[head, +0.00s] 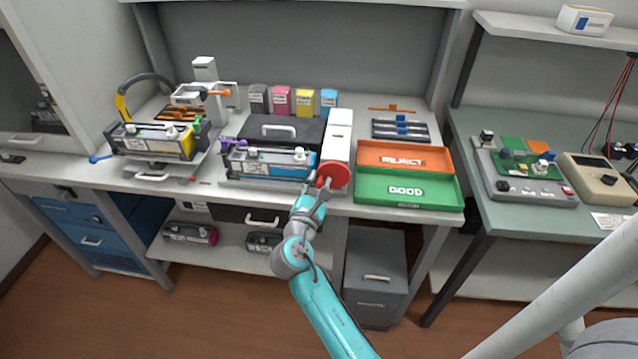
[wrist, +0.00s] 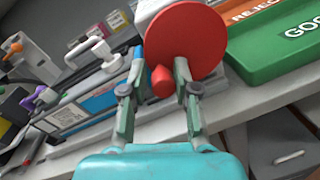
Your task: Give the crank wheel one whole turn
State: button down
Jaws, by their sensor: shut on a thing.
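The crank wheel is a red disc (head: 334,174) on the front of a white machine (head: 337,143) at the bench's front edge. In the wrist view the red disc (wrist: 186,42) fills the upper middle, and its red knob (wrist: 162,81) sits between the fingers at the lower left of the disc. My gripper (head: 318,188) reaches up to the wheel from below. In the wrist view my gripper (wrist: 160,82) is shut on the knob. Parts of the disc's lower edge are hidden behind the fingers.
A toner cartridge (head: 268,162) lies just left of the wheel, with a white handle near it. The green GOOD tray (head: 450,203) and the orange REJECT tray (head: 447,161) are on the right. A grey cabinet (head: 375,262) stands below the bench.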

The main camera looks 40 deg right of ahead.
aim_at(336, 169)
jog(key=shift+s+d+m, duration=0.1)
jog(key=shift+m, duration=0.2)
jog(key=m, duration=0.2)
jog(key=r+m, duration=0.1)
jog(key=m, duration=0.2)
jog(key=shift+s+d+r+y, duration=0.1)
jog(key=shift+s+d+y, duration=0.1)
jog(key=shift+y, duration=0.1)
jog(key=m, duration=0.3)
jog(key=r+m, duration=0.1)
jog(key=m, duration=0.1)
jog(key=shift+s+d+y, duration=0.2)
jog(key=shift+s+y, duration=0.15)
jog(key=shift+y, duration=0.05)
jog(key=m, duration=0.3)
jog(key=s+m+y, duration=0.1)
jog(key=m, duration=0.1)
jog(key=shift+d+r+t, duration=0.3)
jog(key=shift+d+r, duration=0.05)
jog(key=shift+d, duration=0.05)
jog(key=m, duration=0.3)
jog(key=s+m, duration=0.1)
jog(key=shift+d+m+t, duration=0.3)
jog(key=shift+d+t, duration=0.1)
jog(key=c, duration=1)
grip_release()
jog(key=shift+a+r, duration=0.1)
jog(key=shift+o, duration=0.2)
jog(key=shift+r, duration=0.1)
